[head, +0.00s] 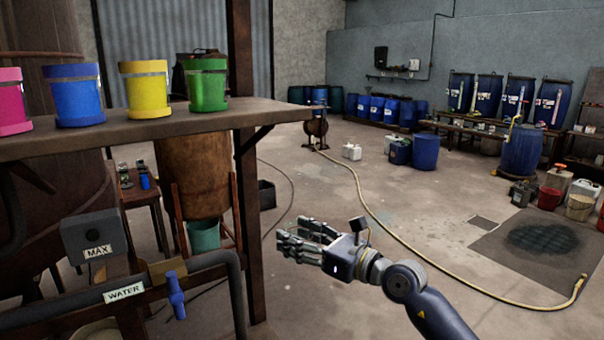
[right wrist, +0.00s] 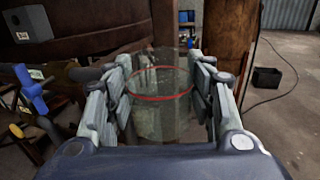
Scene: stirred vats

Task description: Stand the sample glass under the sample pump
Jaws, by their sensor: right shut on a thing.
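My right gripper (head: 300,240) shows in the middle of the head view, out over open floor, with its fingers pointing left. In the right wrist view the same gripper (right wrist: 161,65) is shut on a clear sample glass (right wrist: 160,112) with a red line around it. The glass looks upright and see-through, with no clear sign of liquid. In the head view the glass is too faint to make out. I cannot pick out the sample pump with certainty. My left gripper is not in view.
A shelf (head: 160,128) with pink, blue, yellow and green pots stands at the left. Below it are a WATER pipe with a blue tap (head: 176,295) and a rusty vat (head: 195,180). A hose (head: 370,210) crosses the floor. Blue drums (head: 520,150) stand at the back right.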

